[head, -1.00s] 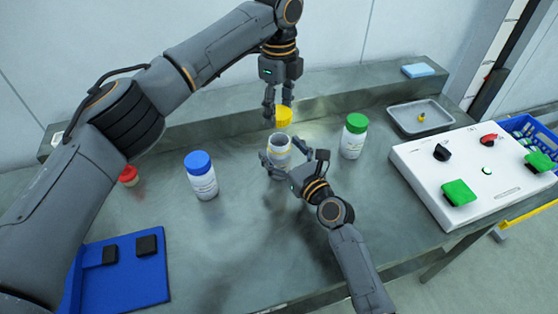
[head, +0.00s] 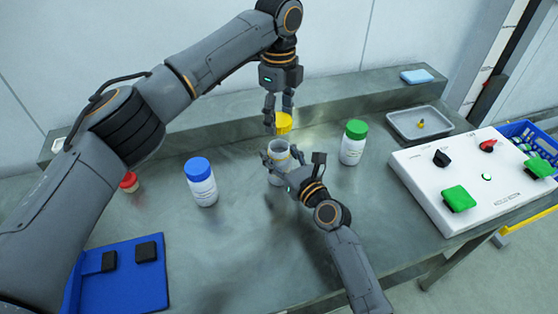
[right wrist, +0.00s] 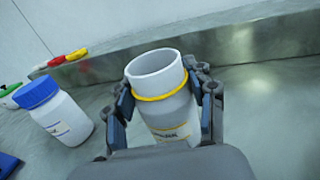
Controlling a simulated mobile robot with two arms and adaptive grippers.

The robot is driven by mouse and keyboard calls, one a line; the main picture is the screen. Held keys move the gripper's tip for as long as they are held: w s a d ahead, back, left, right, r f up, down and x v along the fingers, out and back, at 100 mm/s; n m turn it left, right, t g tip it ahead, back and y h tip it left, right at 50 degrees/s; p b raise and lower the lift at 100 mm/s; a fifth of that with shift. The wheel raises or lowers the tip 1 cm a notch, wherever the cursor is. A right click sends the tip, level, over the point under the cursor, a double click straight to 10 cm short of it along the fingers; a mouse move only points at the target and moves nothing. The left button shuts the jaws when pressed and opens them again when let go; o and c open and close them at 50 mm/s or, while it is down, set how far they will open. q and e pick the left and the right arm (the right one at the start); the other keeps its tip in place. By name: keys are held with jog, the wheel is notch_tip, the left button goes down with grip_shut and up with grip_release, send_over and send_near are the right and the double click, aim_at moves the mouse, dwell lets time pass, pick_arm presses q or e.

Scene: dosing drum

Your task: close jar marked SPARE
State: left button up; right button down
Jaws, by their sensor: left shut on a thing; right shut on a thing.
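An open white jar (head: 279,150) with a yellow ring below its neck stands on the bench; it also shows in the right wrist view (right wrist: 166,105), its label too blurred to read. My right gripper (head: 282,172) is shut around the jar's body, one finger on each side. My left gripper (head: 279,112) is shut on a yellow lid (head: 284,123) and holds it above the jar's mouth, apart from it. The lid is not in the right wrist view. I cannot tell which jar is marked SPARE.
A blue-capped jar (head: 201,182) stands left and a green-capped jar (head: 353,142) right of the open jar. A grey tray (head: 446,124), a white control panel (head: 425,200) and a blue stand (head: 140,292) occupy the sides.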

aim_at(279, 140)
pick_arm(q)
jog(key=shift+f, duration=2.45)
jog(key=shift+f, duration=0.85)
jog(key=shift+f, duration=0.6)
